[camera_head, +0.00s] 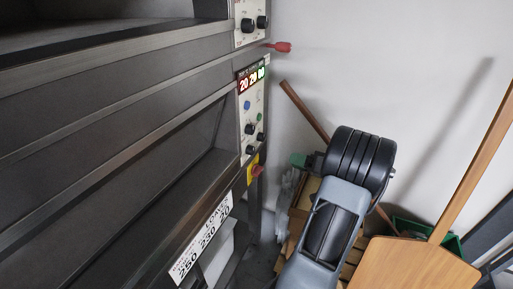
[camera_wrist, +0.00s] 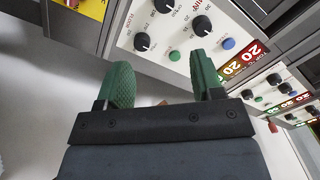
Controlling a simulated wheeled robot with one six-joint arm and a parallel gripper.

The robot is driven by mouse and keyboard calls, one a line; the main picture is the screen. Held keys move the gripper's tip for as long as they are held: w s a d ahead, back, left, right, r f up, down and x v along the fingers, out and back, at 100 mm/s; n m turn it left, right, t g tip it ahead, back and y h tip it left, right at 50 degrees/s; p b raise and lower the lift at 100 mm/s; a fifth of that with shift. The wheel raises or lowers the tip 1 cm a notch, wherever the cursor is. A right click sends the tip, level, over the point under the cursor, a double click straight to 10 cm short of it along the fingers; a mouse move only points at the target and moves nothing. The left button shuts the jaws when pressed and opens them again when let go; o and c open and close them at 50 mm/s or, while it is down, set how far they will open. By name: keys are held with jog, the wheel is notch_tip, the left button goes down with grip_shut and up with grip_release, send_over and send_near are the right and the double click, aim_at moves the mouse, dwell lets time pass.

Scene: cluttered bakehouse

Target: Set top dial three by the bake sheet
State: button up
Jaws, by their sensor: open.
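The near control panel (camera_head: 250,118) carries a lit display, black dials, and blue and green buttons. In the wrist view the same kind of panel shows large, upside down, with black dials (camera_wrist: 201,25), (camera_wrist: 142,41), (camera_wrist: 197,57) and a green button (camera_wrist: 175,55). Dial pointers are too small to read surely. My gripper (camera_wrist: 163,84) is open and empty, its green fingers apart below this panel in the picture, touching no dial that I can see.
Another panel with dials (camera_head: 262,22) is higher on the oven, with a red handle (camera_head: 280,47) beneath it. A red knob on a yellow plate (camera_head: 256,170) sits below the near panel. A wooden peel (camera_head: 425,262) leans at right. The white wall is bare.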

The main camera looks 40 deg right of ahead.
aim_at(254, 151)
jog(key=shift+n+y, duration=0.3)
jog(key=shift+n, duration=0.3)
jog(key=p+x, duration=0.1)
jog(key=x, duration=1.4)
jog(key=shift+s+a+f+p, duration=0.15)
jog(key=shift+a+p, duration=0.05)
jog(key=shift+p, duration=0.15)
